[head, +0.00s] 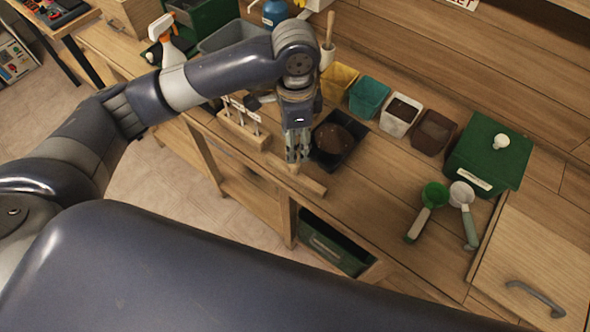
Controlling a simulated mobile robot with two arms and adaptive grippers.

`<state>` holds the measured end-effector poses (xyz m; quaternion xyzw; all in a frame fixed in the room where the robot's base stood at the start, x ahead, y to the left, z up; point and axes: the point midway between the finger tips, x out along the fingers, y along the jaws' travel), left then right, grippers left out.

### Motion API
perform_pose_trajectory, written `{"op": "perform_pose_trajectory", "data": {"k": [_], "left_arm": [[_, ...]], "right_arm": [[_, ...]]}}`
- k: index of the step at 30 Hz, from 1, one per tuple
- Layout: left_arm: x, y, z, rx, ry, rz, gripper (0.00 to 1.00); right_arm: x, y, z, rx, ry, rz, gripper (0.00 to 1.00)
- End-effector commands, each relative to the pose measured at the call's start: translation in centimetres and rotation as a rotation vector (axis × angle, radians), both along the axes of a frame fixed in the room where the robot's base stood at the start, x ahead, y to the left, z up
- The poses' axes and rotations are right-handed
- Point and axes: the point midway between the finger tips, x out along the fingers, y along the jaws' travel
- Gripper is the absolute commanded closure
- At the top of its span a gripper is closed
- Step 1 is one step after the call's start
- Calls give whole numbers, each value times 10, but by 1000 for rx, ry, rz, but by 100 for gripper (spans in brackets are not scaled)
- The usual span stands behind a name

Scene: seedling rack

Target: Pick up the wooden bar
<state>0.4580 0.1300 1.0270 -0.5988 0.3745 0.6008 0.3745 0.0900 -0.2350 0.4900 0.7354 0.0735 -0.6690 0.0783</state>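The wooden bar (308,184) is a short, light brown piece at the front edge of the wooden bench, in the middle of the head view. My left gripper (297,157) points down over the bar, with its fingertips at or just behind the bar's middle. The fingers look close to each other. I cannot tell whether they touch the bar or are shut on it. My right gripper is not in view.
A wooden rack with pegs (243,128) stands left of the gripper, and a black tray of soil (336,141) is right behind it. Small coloured pots, including a teal one (368,96), line the back. A green lidded box (489,155) and two scoops (432,198) are at right.

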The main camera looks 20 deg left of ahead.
Motion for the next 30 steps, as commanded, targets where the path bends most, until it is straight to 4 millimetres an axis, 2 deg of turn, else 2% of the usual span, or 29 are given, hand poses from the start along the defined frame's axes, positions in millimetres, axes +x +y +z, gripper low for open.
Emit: {"op": "perform_pose_trajectory", "data": {"k": [6, 13, 17, 21, 30], "left_arm": [[-1, 0, -34, 0, 2, 1, 49], [0, 1, -51, 0, 2, 2, 49], [2, 2, -70, 1, 3, 1, 49], [2, 2, -89, -1, 0, 1, 49], [3, 2, -95, -1, -3, 0, 49]], "right_arm": [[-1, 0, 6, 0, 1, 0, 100], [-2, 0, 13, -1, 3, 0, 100], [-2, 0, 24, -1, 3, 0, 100], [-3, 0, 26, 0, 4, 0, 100], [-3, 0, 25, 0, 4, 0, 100]]}}
